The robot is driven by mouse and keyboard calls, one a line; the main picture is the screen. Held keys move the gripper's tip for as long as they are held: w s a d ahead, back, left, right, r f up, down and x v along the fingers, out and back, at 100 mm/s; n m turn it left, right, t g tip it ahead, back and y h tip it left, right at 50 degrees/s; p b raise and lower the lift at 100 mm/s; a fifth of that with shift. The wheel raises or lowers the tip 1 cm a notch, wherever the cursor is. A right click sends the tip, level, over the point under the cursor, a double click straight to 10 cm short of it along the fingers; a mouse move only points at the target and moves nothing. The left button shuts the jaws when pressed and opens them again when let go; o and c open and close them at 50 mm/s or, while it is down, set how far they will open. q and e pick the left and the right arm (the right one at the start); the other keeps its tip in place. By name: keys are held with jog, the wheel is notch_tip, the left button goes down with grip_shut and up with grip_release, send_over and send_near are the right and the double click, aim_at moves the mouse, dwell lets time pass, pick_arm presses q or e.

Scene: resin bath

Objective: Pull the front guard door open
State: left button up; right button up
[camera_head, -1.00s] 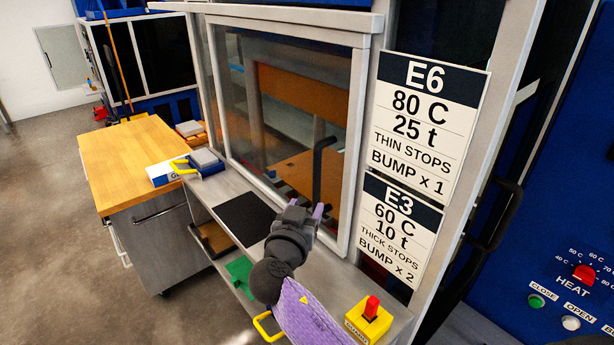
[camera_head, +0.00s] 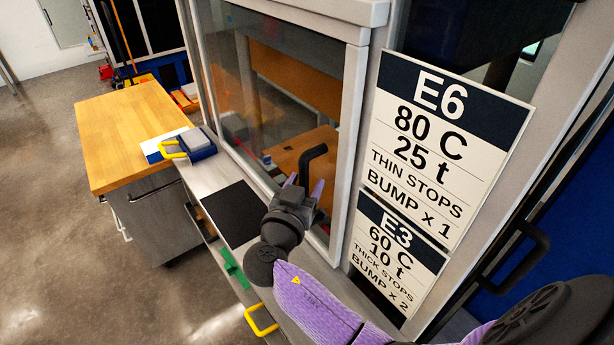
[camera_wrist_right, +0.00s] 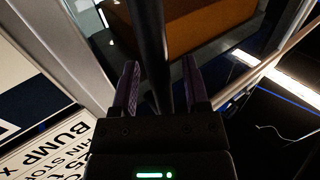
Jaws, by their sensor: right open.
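The front guard door (camera_head: 354,105) is a grey-framed clear panel, and it looks closed. Its black bar handle (camera_head: 315,153) stands upright near the door's right edge. My right gripper (camera_head: 304,187) is at the handle, with its purple fingers open on either side of the bar. In the right wrist view the handle (camera_wrist_right: 152,45) runs down between the two open fingers (camera_wrist_right: 163,88). I cannot tell whether either finger touches it. My left gripper is not in view.
A grey ledge with a black mat (camera_head: 238,213) runs below the door. A wood-topped cabinet (camera_head: 128,130) stands left, with a yellow-handled block (camera_head: 197,146) near it. E6 and E3 signs (camera_head: 440,140) hang right of the door. The floor at lower left is clear.

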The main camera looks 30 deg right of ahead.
jog(key=shift+s+a, duration=0.1)
jog(key=shift+c, duration=1)
grip_shut()
